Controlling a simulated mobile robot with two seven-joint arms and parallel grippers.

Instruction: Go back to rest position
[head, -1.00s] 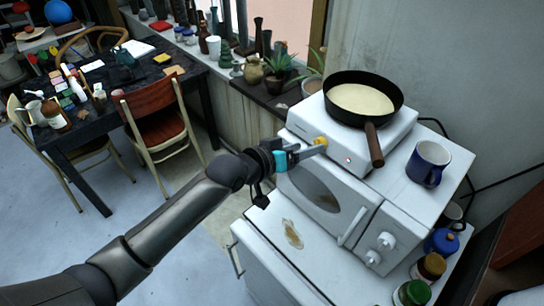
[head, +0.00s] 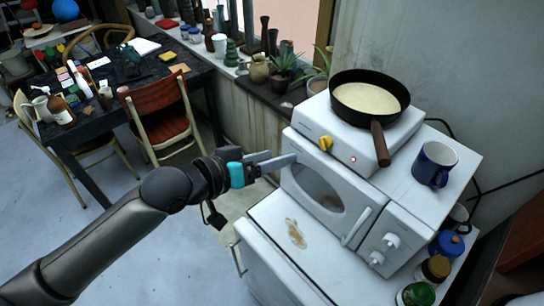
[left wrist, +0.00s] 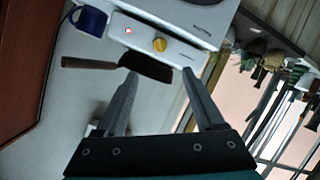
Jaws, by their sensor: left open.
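My left gripper (head: 280,160) is open and empty, to the left of the white hot plate (head: 345,143) in the head view. Its two fingers (left wrist: 160,98) also show in the left wrist view, spread apart with nothing between them. The yellow knob (head: 326,143) is on the hot plate's front, apart from the fingers. A small red light (head: 353,160) glows beside it. A black frying pan (head: 340,100) with pale content sits on the hot plate. My right gripper is in neither view.
The hot plate stands on a white microwave (head: 318,190), with a blue mug (head: 434,165) to its right. Jars (head: 433,268) stand at the lower right. A dark table (head: 85,140) with chairs is at the left. The floor (head: 120,225) between is clear.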

